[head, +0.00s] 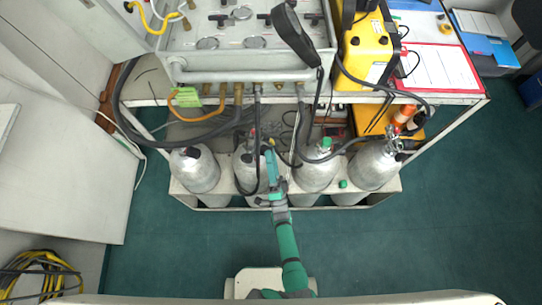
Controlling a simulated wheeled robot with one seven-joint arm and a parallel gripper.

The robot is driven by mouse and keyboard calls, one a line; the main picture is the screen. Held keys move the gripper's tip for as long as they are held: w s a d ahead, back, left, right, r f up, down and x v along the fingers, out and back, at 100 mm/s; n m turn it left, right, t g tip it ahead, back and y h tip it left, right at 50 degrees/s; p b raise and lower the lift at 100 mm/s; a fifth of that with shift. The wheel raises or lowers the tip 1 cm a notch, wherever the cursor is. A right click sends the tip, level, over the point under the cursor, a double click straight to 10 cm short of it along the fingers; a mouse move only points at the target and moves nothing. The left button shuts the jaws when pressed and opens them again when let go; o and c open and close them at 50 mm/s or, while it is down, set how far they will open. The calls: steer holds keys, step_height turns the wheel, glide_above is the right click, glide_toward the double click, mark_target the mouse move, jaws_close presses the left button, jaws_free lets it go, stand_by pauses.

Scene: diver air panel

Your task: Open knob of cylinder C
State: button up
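Several grey gas cylinders stand in a row in a white rack (220,197) below the panel. No letters on them are readable, so I cannot tell which is cylinder C. From the left they are the first cylinder (198,172), the second cylinder (244,172), the third cylinder (316,172) and the fourth cylinder (372,168). A green knob (326,143) shows on top of the third. My green arm reaches up from the bottom. My gripper (269,152) is over the right side of the second cylinder's top, left of the third. Its fingertips are too small to read.
Black hoses (335,150) hang from the panel (235,35) around the cylinder tops. A small green cap (342,184) sits on the rack. A yellow case (366,50) and a clipboard (440,68) lie on the bench above. The floor (180,250) in front is clear.

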steer(key=shift+f, duration=0.1)
steer(key=v, duration=1)
steer(key=shift+s, duration=0.35)
steer(key=shift+d, duration=0.1)
